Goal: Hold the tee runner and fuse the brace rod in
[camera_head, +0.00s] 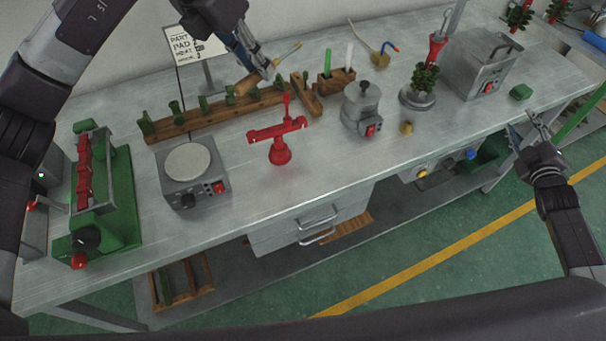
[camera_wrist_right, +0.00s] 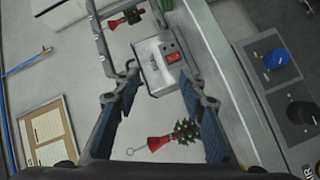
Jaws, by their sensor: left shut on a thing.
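A red T-shaped piece (camera_head: 276,131), which looks like the tee runner, stands upright on a round red foot in the middle of the bench, with a thin red upright above its crossbar. My left gripper (camera_head: 265,72) is above the back of the bench, behind the red piece and apart from it. It is shut on a slim tool with a wooden handle (camera_head: 245,86) and a pale tip pointing up right. My right gripper (camera_head: 533,128) is open and empty off the bench's right front edge; its spread fingers show in the wrist view (camera_wrist_right: 160,82). I cannot make out which piece is the brace rod.
A wooden rack (camera_head: 215,114) with several green pieces lies behind the tee. A hot plate (camera_head: 190,168) is left of it; a lidded pot (camera_head: 361,108) is right. A wooden block (camera_head: 336,79) holds green and white sticks. A red-stemmed tree (camera_head: 426,80) and metal box (camera_head: 482,65) stand further right.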

